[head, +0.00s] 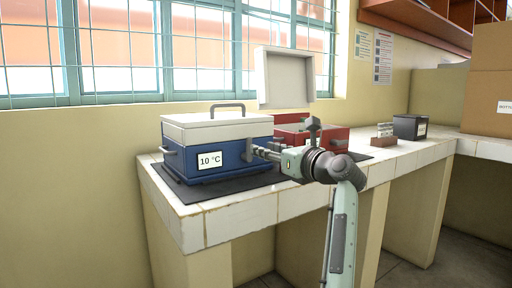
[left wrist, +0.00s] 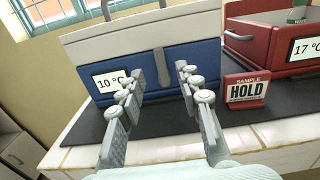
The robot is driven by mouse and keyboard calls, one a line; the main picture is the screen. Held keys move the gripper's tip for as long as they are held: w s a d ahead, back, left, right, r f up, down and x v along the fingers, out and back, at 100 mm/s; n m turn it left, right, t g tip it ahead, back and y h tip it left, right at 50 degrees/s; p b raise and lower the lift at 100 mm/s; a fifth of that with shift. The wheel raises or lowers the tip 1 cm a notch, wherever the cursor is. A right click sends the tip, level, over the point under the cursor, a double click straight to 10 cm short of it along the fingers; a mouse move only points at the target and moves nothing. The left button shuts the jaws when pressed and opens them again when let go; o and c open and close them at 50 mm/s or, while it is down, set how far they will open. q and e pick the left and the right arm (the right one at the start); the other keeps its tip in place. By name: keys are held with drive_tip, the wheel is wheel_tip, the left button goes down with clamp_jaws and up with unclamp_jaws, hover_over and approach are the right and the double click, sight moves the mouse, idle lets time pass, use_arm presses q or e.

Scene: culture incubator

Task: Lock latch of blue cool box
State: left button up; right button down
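The blue cool box (head: 232,158) stands on a dark mat on the tiled counter, with its white lid (head: 215,128) closed and a "10 °C" label on its front. It also shows in the left wrist view (left wrist: 205,62). Its grey latch (left wrist: 162,68) hangs down over the front from the lid edge. My left gripper (head: 256,152) is in front of the box's front face at the latch. In the left wrist view its fingers (left wrist: 162,77) are apart, one on each side of the latch; contact cannot be told. My right gripper is not in view.
A red box (head: 340,139) with its lid (head: 285,78) raised stands to the right, labelled "17 °C". A "SAMPLE HOLD" sign (left wrist: 245,90) stands between the boxes near the front. A black box (head: 408,128) and small rack (head: 384,141) stand farther right.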

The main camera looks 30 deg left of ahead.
use_arm(q)
drive_tip(key=v, duration=0.5)
drive_tip(key=shift+d, duration=0.1)
drive_tip(key=shift+s+f, duration=0.1)
idle(0.3)
